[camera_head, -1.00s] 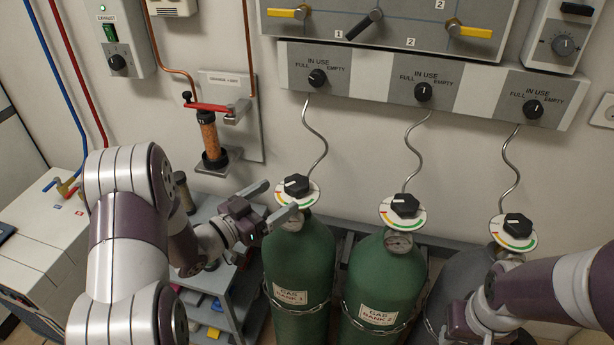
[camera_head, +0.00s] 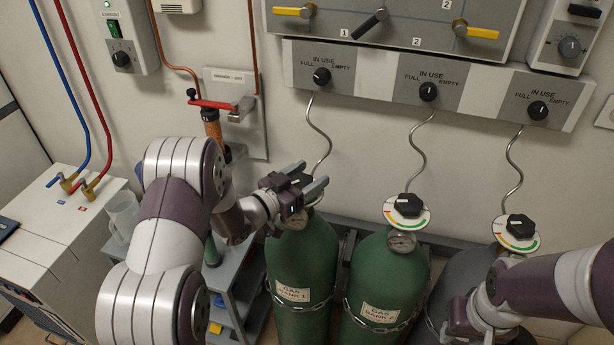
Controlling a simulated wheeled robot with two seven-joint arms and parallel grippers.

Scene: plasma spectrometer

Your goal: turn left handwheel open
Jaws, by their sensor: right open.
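The left handwheel (camera_head: 304,180), a black knob, is on top of the green GAS BANK 1 cylinder (camera_head: 299,262). It is mostly hidden behind my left gripper. My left gripper (camera_head: 313,177) is at the handwheel, its two grey fingers apart, one on the far side and one on the near side of the knob. I cannot tell whether they touch it. My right gripper (camera_head: 446,325) is low at the lower right, in front of the third cylinder and away from the handwheels. It is open, its fingertips hard to see.
A second black handwheel (camera_head: 408,205) tops the GAS BANK 2 cylinder (camera_head: 383,280), and a third (camera_head: 520,226) is further right. A wall panel (camera_head: 427,80) with knobs and bent pipes is above. A grey shelf cart (camera_head: 232,285) stands below my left arm.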

